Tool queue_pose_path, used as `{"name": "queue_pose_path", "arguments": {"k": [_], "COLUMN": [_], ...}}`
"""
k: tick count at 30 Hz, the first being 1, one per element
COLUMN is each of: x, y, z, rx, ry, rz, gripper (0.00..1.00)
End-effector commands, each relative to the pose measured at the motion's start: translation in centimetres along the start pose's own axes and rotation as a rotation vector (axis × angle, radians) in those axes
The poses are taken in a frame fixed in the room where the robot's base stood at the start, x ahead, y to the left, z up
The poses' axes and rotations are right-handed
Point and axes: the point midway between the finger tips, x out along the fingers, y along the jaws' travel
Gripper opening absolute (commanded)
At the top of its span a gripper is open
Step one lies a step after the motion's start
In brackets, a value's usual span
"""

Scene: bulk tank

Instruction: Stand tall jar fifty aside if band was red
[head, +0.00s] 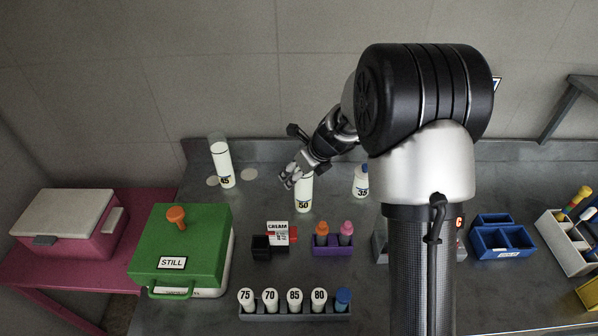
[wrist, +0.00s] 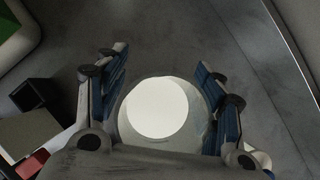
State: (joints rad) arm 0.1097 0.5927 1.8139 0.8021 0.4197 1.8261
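The tall jar fifty (head: 303,197) stands upright on the grey counter, white with a black "50" on its front. My gripper (head: 294,177) is at its top and hides part of it. In the wrist view, the jar's round white top (wrist: 157,107) lies between my two fingers (wrist: 165,95). The fingers are spread, with a gap on the left; whether the right finger touches the jar I cannot tell. No red band shows on the visible part of the jar.
Jar 45 (head: 222,165) stands behind left beside pale discs (head: 249,174); jar 35 (head: 361,181) stands close right. In front are a "CREAM" card (head: 278,233), a purple holder (head: 334,249) and a numbered jar rack (head: 294,317). A green "STILL" box (head: 190,238) is left.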

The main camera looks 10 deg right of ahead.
Motion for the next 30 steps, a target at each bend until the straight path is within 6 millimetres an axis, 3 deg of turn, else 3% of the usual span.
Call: {"name": "queue_pose_path", "arguments": {"k": [9, 13, 24, 30], "x": [-0.1, -1.1, -8.8, -11.5], "y": [0.0, -0.1, -0.1, 0.0], "z": [0.1, 0.3, 0.4, 0.2], "rx": [0.0, -0.001, 0.0, 0.0], "ry": [0.0, -0.002, -0.002, -0.001], "rz": [0.0, -0.002, -0.003, -0.001], "gripper": [0.66, 0.66, 0.66, 0.66]}}
